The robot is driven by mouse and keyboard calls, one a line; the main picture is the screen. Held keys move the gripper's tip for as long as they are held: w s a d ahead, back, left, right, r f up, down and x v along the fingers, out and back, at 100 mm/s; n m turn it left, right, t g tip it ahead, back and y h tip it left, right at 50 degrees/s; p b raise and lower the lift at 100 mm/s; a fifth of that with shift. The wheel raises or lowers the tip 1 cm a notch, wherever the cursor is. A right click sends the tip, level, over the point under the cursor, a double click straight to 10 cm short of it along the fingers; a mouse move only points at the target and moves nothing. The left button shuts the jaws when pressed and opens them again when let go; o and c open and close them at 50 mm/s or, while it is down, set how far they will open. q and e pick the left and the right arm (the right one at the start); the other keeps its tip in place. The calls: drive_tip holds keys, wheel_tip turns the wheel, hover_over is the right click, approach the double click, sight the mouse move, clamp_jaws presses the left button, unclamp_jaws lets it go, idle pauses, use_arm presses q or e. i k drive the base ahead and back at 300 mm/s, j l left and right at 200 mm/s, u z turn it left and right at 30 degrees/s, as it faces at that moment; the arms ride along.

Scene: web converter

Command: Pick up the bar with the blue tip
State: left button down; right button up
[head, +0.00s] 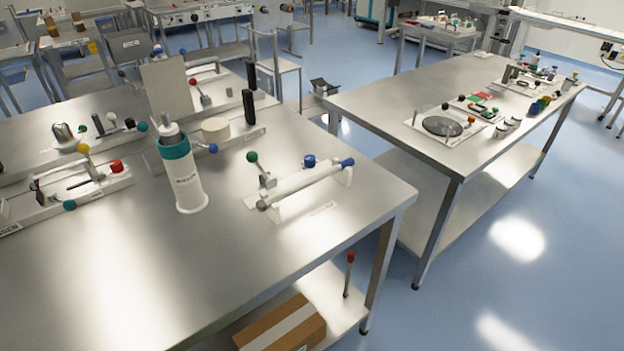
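A white bar (303,182) with a blue tip (347,162) at its right end lies across a white holder (322,209) on the near steel table. The bar slants up to the right, and its left end is grey. A separate blue knob (309,161) sits just behind the bar. A lever with a green ball (252,156) stands at the holder's left side. Neither of my grippers is in view.
The near table (270,250) is bare in front of the bar. A white cylinder with a teal band (180,172) stands left of it. Several lever fixtures (100,183) lie further left. A second table (400,110) with small parts stands right, across a floor gap.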

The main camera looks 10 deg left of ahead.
sight(263, 205)
drive_tip(key=k+j+u, duration=0.15)
drive_tip(key=u, duration=0.3)
drive_tip(key=k+j+u, duration=0.1)
drive_tip(key=j+u, duration=0.3)
drive_tip(key=l, duration=0.1)
